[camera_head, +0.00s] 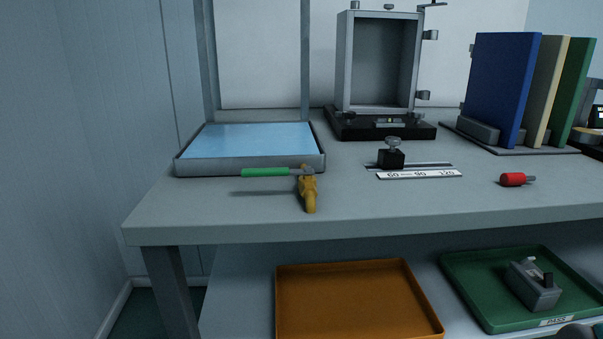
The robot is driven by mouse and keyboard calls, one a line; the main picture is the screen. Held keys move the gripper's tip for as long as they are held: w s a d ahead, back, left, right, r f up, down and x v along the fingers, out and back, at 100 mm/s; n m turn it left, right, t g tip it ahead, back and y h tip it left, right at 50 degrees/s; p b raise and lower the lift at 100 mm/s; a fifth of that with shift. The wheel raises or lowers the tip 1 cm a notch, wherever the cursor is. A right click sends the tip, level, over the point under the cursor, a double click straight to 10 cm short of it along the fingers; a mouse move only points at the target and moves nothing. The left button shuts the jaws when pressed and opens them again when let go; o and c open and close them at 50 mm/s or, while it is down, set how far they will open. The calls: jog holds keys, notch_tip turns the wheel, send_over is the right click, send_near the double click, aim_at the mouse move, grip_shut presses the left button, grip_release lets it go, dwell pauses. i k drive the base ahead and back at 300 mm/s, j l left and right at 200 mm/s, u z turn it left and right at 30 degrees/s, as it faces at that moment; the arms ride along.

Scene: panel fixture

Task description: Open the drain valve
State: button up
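The drain valve (309,190) is a yellow-brass fitting at the front right corner of a shallow grey basin (250,168). Its spout points forward and down over the bench top. Its green lever handle (265,172) points left, along the basin's front wall and crosswise to the valve body. The basin holds a flat light-blue surface that looks like water. My gripper's fingers are not in view, and nothing touches the lever.
The bench (400,200) has free room in front of the valve. To the right are a sliding black block (391,159) on a scale, a red-handled tool (513,179), a grey box frame (345,65) and upright panels (500,90). Below are orange (355,300) and green trays (480,290).

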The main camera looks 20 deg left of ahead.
aim_at(273, 171)
jog(key=j+u, duration=0.2)
jog(key=u, duration=1.15)
